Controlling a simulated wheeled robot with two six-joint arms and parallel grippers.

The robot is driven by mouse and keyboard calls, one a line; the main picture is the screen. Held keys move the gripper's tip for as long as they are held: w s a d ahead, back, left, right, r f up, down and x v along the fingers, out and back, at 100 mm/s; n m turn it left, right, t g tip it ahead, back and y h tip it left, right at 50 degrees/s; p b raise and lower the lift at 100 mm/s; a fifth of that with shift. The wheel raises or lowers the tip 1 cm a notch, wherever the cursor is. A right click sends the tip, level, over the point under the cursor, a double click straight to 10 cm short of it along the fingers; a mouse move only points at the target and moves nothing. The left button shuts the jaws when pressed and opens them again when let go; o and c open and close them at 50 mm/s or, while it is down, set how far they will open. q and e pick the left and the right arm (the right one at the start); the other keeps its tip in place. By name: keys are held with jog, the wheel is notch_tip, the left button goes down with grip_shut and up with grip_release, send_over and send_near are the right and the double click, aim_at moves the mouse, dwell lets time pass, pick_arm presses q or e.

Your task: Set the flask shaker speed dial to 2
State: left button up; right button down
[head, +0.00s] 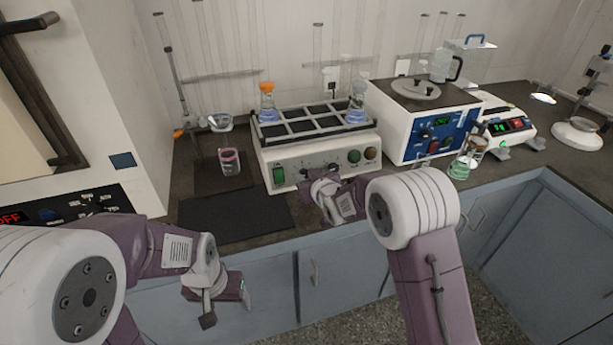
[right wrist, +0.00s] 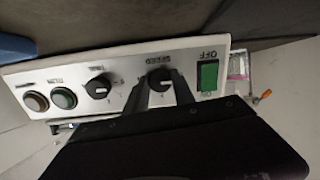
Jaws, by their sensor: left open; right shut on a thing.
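The flask shaker (head: 318,157) is a white box on the bench with a black clamp tray on top. Its front panel (right wrist: 125,75) shows upside down in the right wrist view. The black speed dial (right wrist: 160,79) with a white pointer line sits between my right gripper's fingers. My right gripper (right wrist: 160,92) is shut on this dial; in the head view (head: 308,184) it is at the panel's front and hides the dial. The number at the pointer is too small to read. My left gripper (head: 225,300) is open and empty, low in front of the cabinets.
Beside the speed dial are a green OFF switch (right wrist: 208,75) and a time knob (right wrist: 98,86), then a green button (right wrist: 63,97) and an amber button (right wrist: 36,101). Two flasks stand in the tray. A blue-fronted device (head: 430,135) stands right; a dark mat (head: 235,213) lies left.

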jog(key=m, duration=0.3)
jog(key=shift+m, duration=0.4)
jog(key=m, duration=0.9)
jog(key=shift+f+m+t, duration=0.1)
jog(key=shift+m+t, duration=0.2)
jog(key=shift+m, duration=1.9)
jog(key=c, duration=1.1)
grip_release()
jog(key=shift+o, duration=0.2)
jog(key=shift+d, duration=0.1)
